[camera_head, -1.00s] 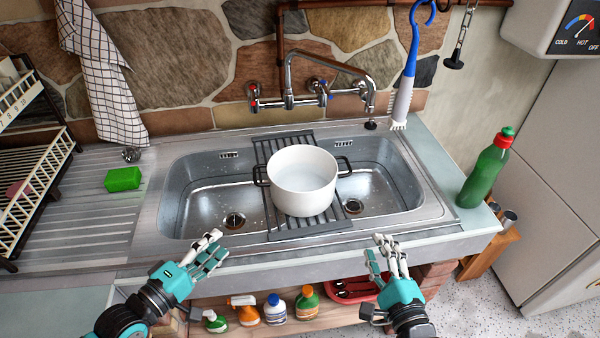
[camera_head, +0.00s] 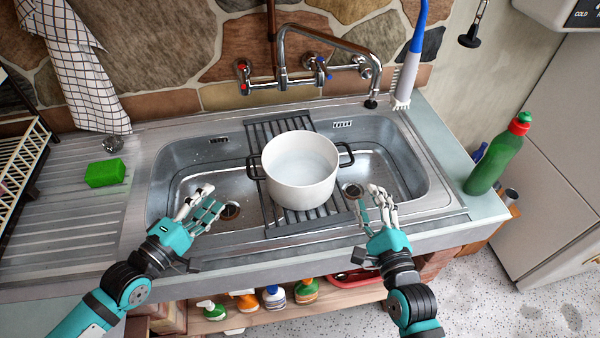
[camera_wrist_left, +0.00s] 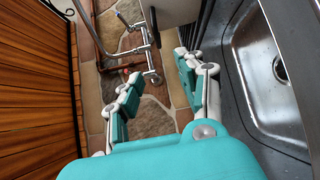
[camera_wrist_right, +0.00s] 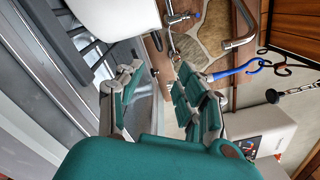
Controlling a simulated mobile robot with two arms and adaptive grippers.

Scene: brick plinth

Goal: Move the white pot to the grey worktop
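The white pot (camera_head: 299,180) with two black side handles stands upright on the dark slatted rack (camera_head: 281,128) across the middle of the sink. The pot also shows partly in the right wrist view (camera_wrist_right: 118,15) and at the top of the left wrist view (camera_wrist_left: 172,10). My left gripper (camera_head: 205,204) is open and empty over the left basin, left of and in front of the pot. My right gripper (camera_head: 372,206) is open and empty over the right basin's front, right of the pot. Neither touches the pot. The grey worktop is not clearly identifiable; a pale grey-green surface (camera_head: 462,160) lies right of the sink.
A green bottle (camera_head: 495,155) stands right of the sink. A green sponge (camera_head: 105,173) lies on the left drainboard (camera_head: 75,225), near a dish rack (camera_head: 25,165). The tap (camera_head: 330,65) and hanging brush (camera_head: 408,70) are behind. Spray bottles (camera_head: 245,302) stand on a shelf below.

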